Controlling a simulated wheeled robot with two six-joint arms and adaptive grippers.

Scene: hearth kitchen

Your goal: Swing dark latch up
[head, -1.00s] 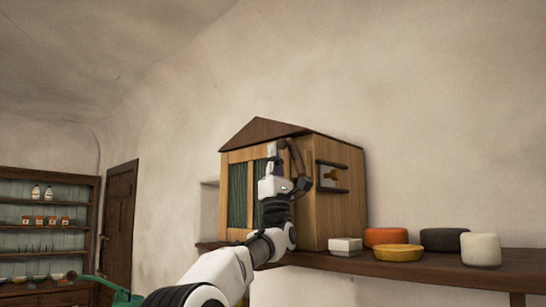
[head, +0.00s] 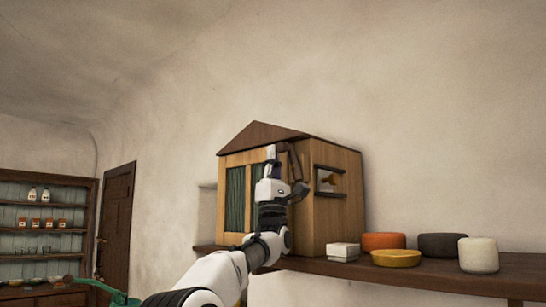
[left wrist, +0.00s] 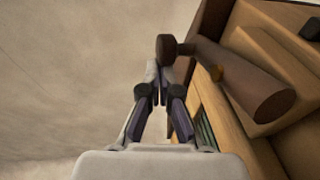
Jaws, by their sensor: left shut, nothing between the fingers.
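A wooden cabinet (head: 332,215) with a dark gabled top and two dark green front panels stands on the shelf. The dark latch (left wrist: 228,75) is a thick brown bar with a round knob at one end, slanting across the cabinet front in the left wrist view. In the head view the latch (head: 297,162) is at the upper right of the front, partly hidden by my arm. My left gripper (left wrist: 158,72) is shut and empty. Its tips are close to the knob end; I cannot tell whether they touch. My right gripper is not in view.
The dark wooden shelf (head: 430,274) holds a white box (head: 342,252), a yellow dish (head: 396,258), and orange (head: 383,240), dark (head: 442,244) and white (head: 478,255) rounded items right of the cabinet. A brown door (head: 117,225) and shelving stand far left.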

